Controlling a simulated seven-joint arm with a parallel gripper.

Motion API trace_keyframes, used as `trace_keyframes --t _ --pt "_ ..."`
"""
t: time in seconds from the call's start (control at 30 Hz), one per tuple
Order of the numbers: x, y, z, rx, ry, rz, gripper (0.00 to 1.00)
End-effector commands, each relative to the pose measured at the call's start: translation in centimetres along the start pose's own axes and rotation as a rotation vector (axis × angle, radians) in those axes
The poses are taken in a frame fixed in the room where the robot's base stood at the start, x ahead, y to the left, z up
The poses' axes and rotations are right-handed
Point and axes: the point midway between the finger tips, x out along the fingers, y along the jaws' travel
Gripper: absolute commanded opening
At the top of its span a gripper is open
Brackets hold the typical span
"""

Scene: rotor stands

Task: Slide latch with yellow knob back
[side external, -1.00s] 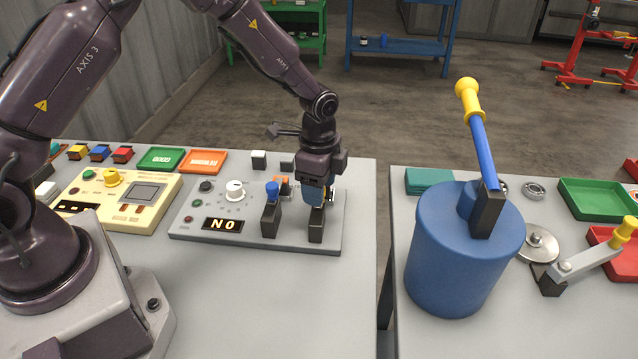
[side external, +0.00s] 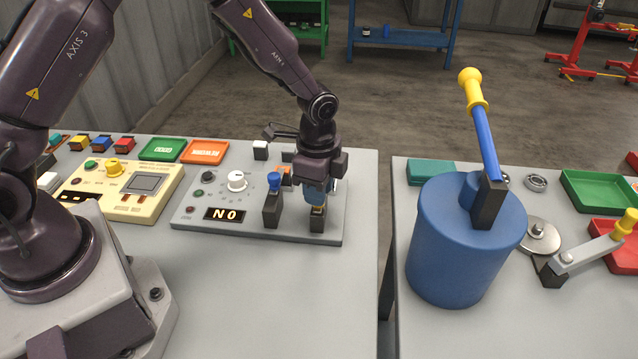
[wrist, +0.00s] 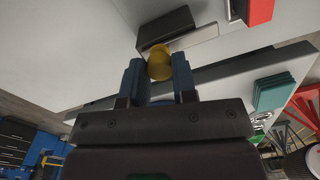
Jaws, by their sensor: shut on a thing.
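The yellow knob (wrist: 159,63) sits between the two blue fingertips of my gripper (wrist: 158,76) in the wrist view. My gripper (side external: 316,194) is shut on it, over the right end of the grey control panel (side external: 218,227). In the side view the fingers mostly hide the knob. The dark latch block (side external: 317,225) stands right under the fingers, with a small yellowish patch at its top. In the wrist view a dark block (wrist: 165,27) and a light grey bar (wrist: 195,39) lie just beyond the knob.
A blue-knobbed lever (side external: 273,181) stands close left of my gripper. A white dial (side external: 236,181) and a lit "NO" display (side external: 224,215) are farther left. A big blue drum (side external: 460,250) with a lever stands on the right table, across a gap.

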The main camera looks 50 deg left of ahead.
Motion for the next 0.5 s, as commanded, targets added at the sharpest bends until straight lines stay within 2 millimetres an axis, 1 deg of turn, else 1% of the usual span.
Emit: trace_keyframes --t 0.03,0.07,0.1,0.17,0.4,0.5 --pt "-0.06 0.52 -0.13 0.003 -0.003 0.014 0.0" --pt "-0.06 0.54 -0.14 0.004 -0.004 0.014 0.3" --pt "-0.05 0.55 -0.16 0.004 -0.003 0.014 0.4" --pt "-0.04 0.53 -0.16 0.005 -0.003 0.013 0.52" --pt "-0.03 0.37 -0.1 0.003 -0.003 0.01 0.52" --pt "-0.38 0.3 -0.11 0.003 -0.001 0.008 0.52"
